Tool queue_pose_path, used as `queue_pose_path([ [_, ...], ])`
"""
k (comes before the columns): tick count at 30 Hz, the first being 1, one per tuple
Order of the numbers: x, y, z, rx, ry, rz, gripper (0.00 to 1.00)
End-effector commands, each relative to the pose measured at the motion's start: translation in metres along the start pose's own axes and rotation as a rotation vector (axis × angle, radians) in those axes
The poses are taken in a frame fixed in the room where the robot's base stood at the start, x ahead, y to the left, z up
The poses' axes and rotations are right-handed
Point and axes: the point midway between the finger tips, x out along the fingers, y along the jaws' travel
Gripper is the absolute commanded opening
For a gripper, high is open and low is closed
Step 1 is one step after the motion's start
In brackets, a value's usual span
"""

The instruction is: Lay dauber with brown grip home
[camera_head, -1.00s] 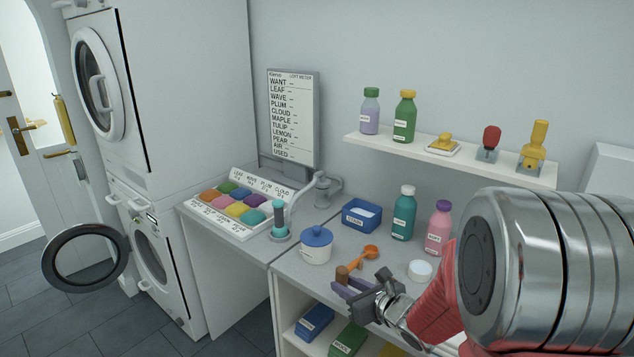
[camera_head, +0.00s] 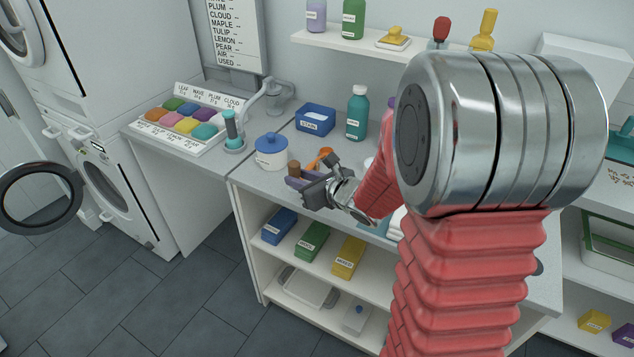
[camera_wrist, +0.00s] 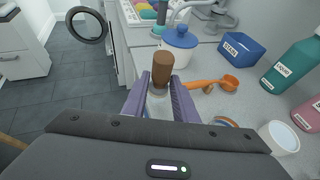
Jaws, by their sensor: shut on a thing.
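The dauber with the brown grip (camera_head: 294,168) is held by my gripper (camera_head: 302,183) over the front edge of the counter. In the wrist view the brown grip (camera_wrist: 163,64) stands up between the two purple fingers of my gripper (camera_wrist: 160,98), which are shut on the dauber's paler lower part. Its bottom end is hidden by the gripper. An orange scoop (camera_wrist: 212,83) lies on the counter just right of the fingers.
Behind are a blue-lidded pot (camera_head: 271,151), a blue STAIN bin (camera_head: 315,120) and a teal bottle (camera_head: 357,113). A wall shelf (camera_head: 350,43) holds bottles, a yellow-handled stamp (camera_head: 395,38) and red-topped (camera_head: 441,30) and yellow-topped tools. Labelled boxes (camera_head: 312,241) sit below the counter.

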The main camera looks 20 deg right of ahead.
Motion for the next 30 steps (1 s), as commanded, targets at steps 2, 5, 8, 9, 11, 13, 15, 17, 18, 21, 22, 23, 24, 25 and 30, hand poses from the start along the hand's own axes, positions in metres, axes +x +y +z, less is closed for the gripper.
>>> queue_pose_path([
  [2,0.006,0.003,0.015,-0.002,-0.002,-0.003,0.0],
  [5,0.012,0.006,0.032,0.001,-0.002,-0.008,0.0],
  [8,0.017,0.008,0.047,0.004,-0.001,-0.015,0.0],
  [9,0.018,0.008,0.053,0.006,-0.001,-0.017,0.0],
  [11,0.02,0.009,0.061,0.008,-0.001,-0.022,0.0],
  [13,0.022,0.007,0.071,0.013,-0.003,-0.03,0.0],
  [15,0.022,0.002,0.079,0.019,-0.004,-0.043,0.0],
  [17,0.022,-0.006,0.084,0.024,-0.005,-0.056,0.0],
  [18,0.022,-0.011,0.085,0.028,-0.005,-0.065,0.0],
  [21,0.021,-0.027,0.086,0.038,-0.005,-0.087,0.0],
  [22,0.02,-0.032,0.086,0.04,-0.005,-0.093,0.0],
  [23,0.019,-0.037,0.085,0.043,-0.005,-0.099,0.0],
  [24,0.018,-0.044,0.084,0.046,-0.005,-0.108,0.0],
  [25,0.017,-0.05,0.084,0.048,-0.006,-0.114,0.0],
  [30,0.009,-0.087,0.076,0.065,-0.007,-0.157,0.0],
])
